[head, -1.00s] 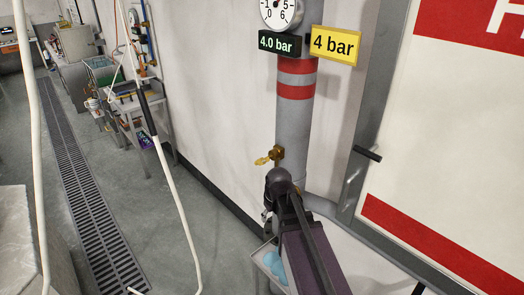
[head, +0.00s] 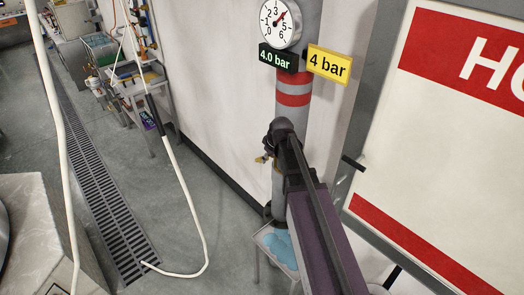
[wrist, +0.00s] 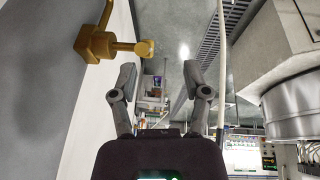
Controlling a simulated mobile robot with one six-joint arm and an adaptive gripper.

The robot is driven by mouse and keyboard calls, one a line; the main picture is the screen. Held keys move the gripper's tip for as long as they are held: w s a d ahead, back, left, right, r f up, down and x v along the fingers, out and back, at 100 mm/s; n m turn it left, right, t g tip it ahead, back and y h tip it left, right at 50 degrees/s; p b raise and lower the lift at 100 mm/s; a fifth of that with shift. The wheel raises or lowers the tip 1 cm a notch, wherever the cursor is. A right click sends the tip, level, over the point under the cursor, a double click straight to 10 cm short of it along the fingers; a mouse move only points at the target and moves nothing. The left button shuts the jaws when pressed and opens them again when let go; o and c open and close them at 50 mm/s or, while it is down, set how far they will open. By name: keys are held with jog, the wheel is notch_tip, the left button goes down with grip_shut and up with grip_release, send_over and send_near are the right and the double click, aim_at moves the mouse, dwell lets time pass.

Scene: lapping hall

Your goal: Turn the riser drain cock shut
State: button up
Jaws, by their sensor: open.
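The brass drain cock (head: 262,158) sits low on the grey riser pipe (head: 293,112), mostly hidden behind my arm in the head view. In the wrist view the cock (wrist: 98,45) is at the upper left, its handle stub reaching right toward the left finger. My gripper (wrist: 160,75) is open and empty. Its left finger is close below the end of the handle; I cannot tell the gap. The fingers are hidden in the head view.
A round gauge (head: 281,22), a "4.0 bar" display (head: 278,58) and a yellow "4 bar" sign (head: 329,64) are on the riser above. A basin with blue contents (head: 269,236) stands below. A white hose (head: 187,190) hangs left, over open floor.

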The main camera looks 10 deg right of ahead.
jog(key=shift+n+t, duration=0.3)
jog(key=shift+n, duration=0.1)
jog(key=r+p, duration=0.1)
jog(key=w+r, duration=0.1)
jog(key=w+r+p, duration=0.1)
jog(key=r, duration=0.1)
jog(key=shift+w+d+r+p, duration=0.1)
jog(key=shift+w+d+p, duration=0.05)
jog(key=shift+d+p, duration=0.15)
jog(key=shift+f, duration=0.2)
jog(key=b+x, duration=1.2)
jog(key=x, duration=0.1)
jog(key=shift+w+a+f+b, duration=0.1)
jog(key=shift+a+f+b, duration=0.15)
jog(key=shift+b, duration=0.1)
grip_shut()
dwell(0.3)
